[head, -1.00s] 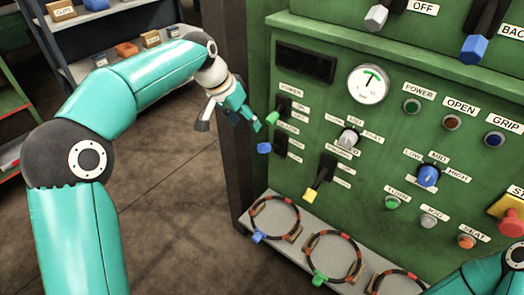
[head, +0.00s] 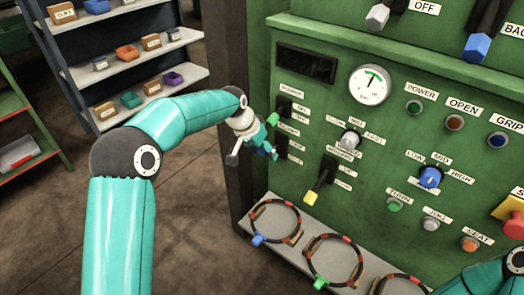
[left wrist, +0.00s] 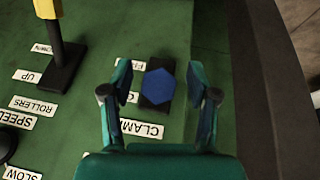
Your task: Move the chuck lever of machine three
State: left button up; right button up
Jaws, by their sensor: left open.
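The green machine panel (head: 330,120) carries several levers, and I can read no "chuck" label or machine number. In the left wrist view a short lever with a blue hexagonal knob (left wrist: 159,86) stands on a black slot, with a label reading "CLAM…" (left wrist: 142,129) beside it. My left gripper (head: 268,148) is open; in the wrist view its fingers (left wrist: 160,90) are on either side of the blue knob, apart from it. In the head view the gripper covers this knob. A green-tipped lever (head: 273,119) is just above. My right gripper is out of view.
A yellow-tipped lever (head: 311,197) is to the right; it also shows in the left wrist view (left wrist: 46,8). Shelves with small bins (head: 127,52) stand at the left. My right arm is at the lower right.

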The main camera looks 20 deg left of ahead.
pick_arm(q)
jog(key=shift+c, duration=0.3)
grip_shut()
jog(key=shift+a, duration=0.1)
